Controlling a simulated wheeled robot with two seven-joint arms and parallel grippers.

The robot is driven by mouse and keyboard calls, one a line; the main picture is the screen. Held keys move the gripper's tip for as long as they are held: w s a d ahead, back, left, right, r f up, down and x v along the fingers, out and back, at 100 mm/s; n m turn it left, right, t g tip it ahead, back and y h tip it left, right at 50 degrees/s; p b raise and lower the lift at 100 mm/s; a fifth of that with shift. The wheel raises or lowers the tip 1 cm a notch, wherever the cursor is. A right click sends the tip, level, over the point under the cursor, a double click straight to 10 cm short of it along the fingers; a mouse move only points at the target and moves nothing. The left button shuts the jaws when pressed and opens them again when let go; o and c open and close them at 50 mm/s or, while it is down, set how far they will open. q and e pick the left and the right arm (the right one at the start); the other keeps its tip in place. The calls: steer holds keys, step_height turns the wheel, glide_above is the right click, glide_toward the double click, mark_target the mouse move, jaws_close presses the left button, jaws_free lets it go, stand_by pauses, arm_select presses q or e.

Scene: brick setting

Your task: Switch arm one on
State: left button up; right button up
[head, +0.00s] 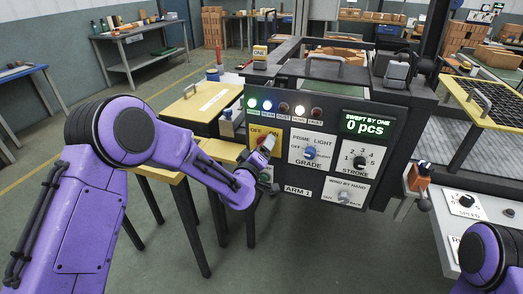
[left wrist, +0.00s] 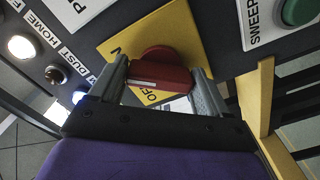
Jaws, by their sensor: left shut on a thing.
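A black control panel labelled ARM 1 (head: 299,191) stands in front of me. On its left side is a yellow plate (head: 257,132) marked OFF and ON, with a red rotary handle (head: 268,142) on it. My left gripper (head: 259,159) reaches this handle from below left. In the left wrist view the two grey fingers of the left gripper (left wrist: 160,85) are shut on the red handle (left wrist: 160,72), in front of the yellow plate (left wrist: 190,30). The handle partly hides the lettering, so I cannot tell its setting. My right gripper is out of view.
Above the plate, green (head: 252,103), blue (head: 267,105) and white (head: 299,112) lamps glow. To the right are a GRADE knob (head: 309,153), a STROKE knob (head: 360,162) and a display (head: 367,125) reading 0 pcs. A yellow table (head: 203,101) stands left of the panel.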

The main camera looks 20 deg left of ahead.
arm_select(q)
steer(key=shift+f+m, duration=0.1)
steer(key=shift+m, duration=0.5)
steer(key=o, duration=1)
steer(key=s+b, duration=0.2)
steer(key=s, duration=0.8)
steer(key=shift+s+a, duration=0.1)
steer(key=shift+s, duration=0.2)
